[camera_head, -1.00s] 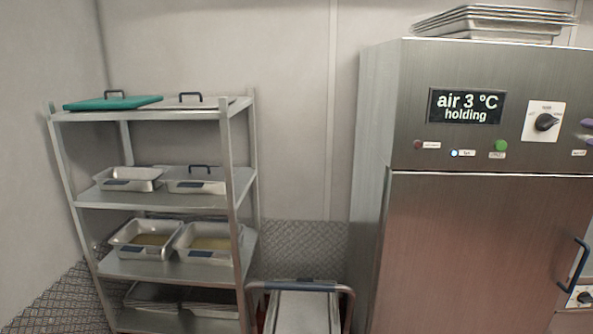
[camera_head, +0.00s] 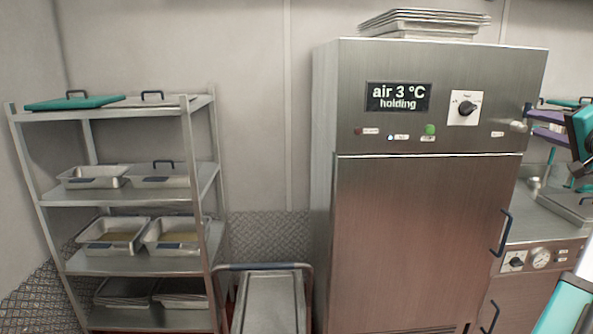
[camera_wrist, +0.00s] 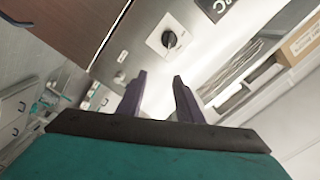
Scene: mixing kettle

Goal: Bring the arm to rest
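My gripper (camera_wrist: 156,97) shows in the wrist view with its two dark purple fingers apart and nothing between them. In the head view my gripper (camera_head: 540,124) is at the right, in front of the right edge of the steel cabinet (camera_head: 420,230). My teal arm comes in from the right edge. The wrist view is tilted and shows the cabinet's black knob (camera_wrist: 169,40) on a white plate beyond the fingertips. The cabinet display reads "air 3 °C holding".
A shelf rack (camera_head: 130,265) with pans and lids stands at the left. A cart (camera_head: 270,300) stands between rack and cabinet. Trays (camera_head: 425,22) lie on top of the cabinet. A counter with a dial (camera_head: 541,258) is at the right.

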